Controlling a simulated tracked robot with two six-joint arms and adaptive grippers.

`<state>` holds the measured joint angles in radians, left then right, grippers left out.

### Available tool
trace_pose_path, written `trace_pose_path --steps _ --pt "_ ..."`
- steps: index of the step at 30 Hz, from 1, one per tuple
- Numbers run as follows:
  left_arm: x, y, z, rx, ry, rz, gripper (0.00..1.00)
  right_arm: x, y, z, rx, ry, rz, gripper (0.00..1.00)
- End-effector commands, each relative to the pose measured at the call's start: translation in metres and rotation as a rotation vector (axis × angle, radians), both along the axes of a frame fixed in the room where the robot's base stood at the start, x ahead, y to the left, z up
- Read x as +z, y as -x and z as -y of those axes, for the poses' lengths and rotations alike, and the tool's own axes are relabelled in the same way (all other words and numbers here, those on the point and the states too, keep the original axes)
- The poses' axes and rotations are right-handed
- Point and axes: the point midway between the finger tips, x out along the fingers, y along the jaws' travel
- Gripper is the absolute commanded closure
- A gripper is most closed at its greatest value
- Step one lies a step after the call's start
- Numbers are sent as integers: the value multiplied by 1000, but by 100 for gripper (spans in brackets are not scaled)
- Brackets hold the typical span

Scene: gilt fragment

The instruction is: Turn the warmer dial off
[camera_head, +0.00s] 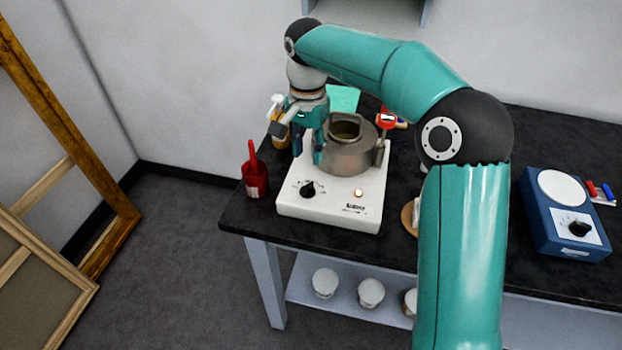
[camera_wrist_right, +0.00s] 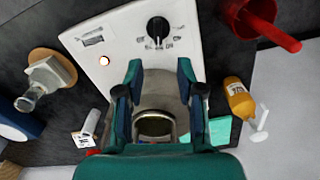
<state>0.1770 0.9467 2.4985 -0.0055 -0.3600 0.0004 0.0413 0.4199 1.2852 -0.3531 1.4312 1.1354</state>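The white warmer (camera_head: 330,214) stands near the left end of the black table. Its black dial (camera_head: 308,190) is on the front left of its top, and a small light (camera_head: 358,193) glows to the right. In the wrist view the dial (camera_wrist_right: 158,29) lies beyond my fingertips. A grey metal pot (camera_head: 351,158) sits on the warmer. My right gripper (camera_head: 309,155) is above the warmer, behind the dial and beside the pot. In the wrist view my right gripper (camera_wrist_right: 160,70) is open, with nothing between its fingers and apart from the dial. My left gripper is out of view.
A red container (camera_head: 255,180) with a red handle stands left of the warmer. An amber bottle (camera_wrist_right: 238,99) is near the pot. A blue device (camera_head: 565,215) with a white plate and its own dial stands at the right. Wooden frames lean at the left.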

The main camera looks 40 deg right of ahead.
Motion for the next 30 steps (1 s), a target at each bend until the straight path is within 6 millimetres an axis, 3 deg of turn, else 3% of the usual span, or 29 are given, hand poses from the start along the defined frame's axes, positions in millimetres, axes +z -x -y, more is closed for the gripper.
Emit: trace_pose_path --steps 6,12,18,27,30 --pt "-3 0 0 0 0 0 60 -48 0 -1 3 -1 -5 62" --pt "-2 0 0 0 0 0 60 -79 0 -1 3 0 -3 62" --pt "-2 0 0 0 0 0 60 -93 0 -1 4 0 0 62" --pt "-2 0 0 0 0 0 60 -94 -1 -1 4 0 1 62" --pt "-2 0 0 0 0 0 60 -94 -1 -2 4 0 1 79"
